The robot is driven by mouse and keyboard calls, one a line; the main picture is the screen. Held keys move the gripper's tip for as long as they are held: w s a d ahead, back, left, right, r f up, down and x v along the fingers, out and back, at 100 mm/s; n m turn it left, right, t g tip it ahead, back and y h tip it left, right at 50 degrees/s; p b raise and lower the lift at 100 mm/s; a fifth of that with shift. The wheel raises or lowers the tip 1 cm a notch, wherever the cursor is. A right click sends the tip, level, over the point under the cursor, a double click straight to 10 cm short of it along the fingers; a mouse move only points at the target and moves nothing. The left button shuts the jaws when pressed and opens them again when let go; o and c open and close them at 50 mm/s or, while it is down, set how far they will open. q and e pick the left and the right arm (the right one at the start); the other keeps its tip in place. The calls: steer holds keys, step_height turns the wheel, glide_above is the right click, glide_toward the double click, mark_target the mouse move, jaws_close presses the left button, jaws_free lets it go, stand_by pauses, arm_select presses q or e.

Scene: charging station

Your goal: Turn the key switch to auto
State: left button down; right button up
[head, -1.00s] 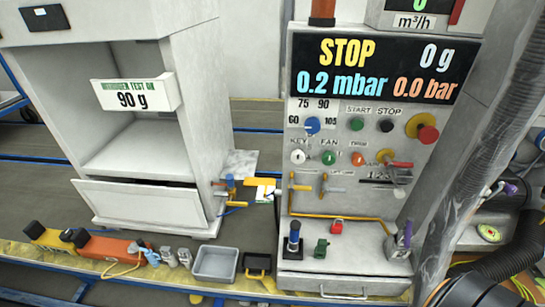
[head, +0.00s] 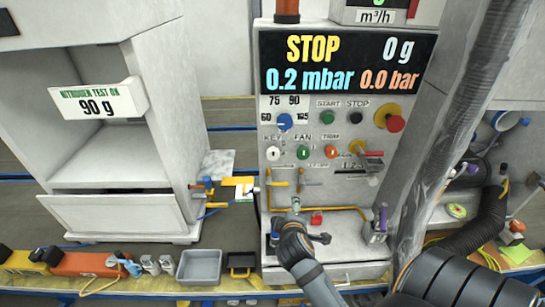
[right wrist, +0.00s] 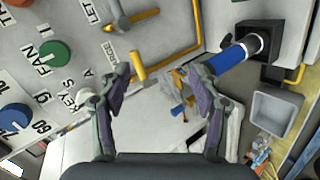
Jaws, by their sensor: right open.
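The key switch (head: 274,153) is a small white knob under the word KEY on the grey control panel (head: 265,95), left of the green FAN knob (head: 303,153). In the right wrist view the KEY label (right wrist: 70,98) shows beside the left-hand finger; I cannot make out the knob itself there. My right gripper (head: 294,205) is in front of the lower panel, below the key switch and apart from it. In the right wrist view the right gripper (right wrist: 158,69) has its fingers spread with nothing held between them. My left gripper is not in view.
Yellow-handled valves (head: 280,185) and a yellow pipe (head: 345,208) are close to the right gripper. A grey hose (head: 460,110) runs down the panel's right side. A grey tray (head: 199,266) lies at the left.

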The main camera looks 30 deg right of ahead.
steer(key=w+r+n+t+h, duration=0.2)
steer(key=w+r+n+t, duration=0.1)
steer(key=w+r+n, duration=0.25)
steer(key=n+t, duration=0.3)
steer(key=n, duration=0.2)
glide_toward(273, 156)
steer(key=w, duration=0.1)
steer(key=p+x, duration=0.2)
steer(key=x, duration=0.8)
steer(key=shift+d+p, duration=0.25)
steer(key=shift+p, duration=0.1)
steer(key=shift+f, duration=0.1)
steer(key=c, duration=1.1)
steer(key=shift+c, duration=0.2)
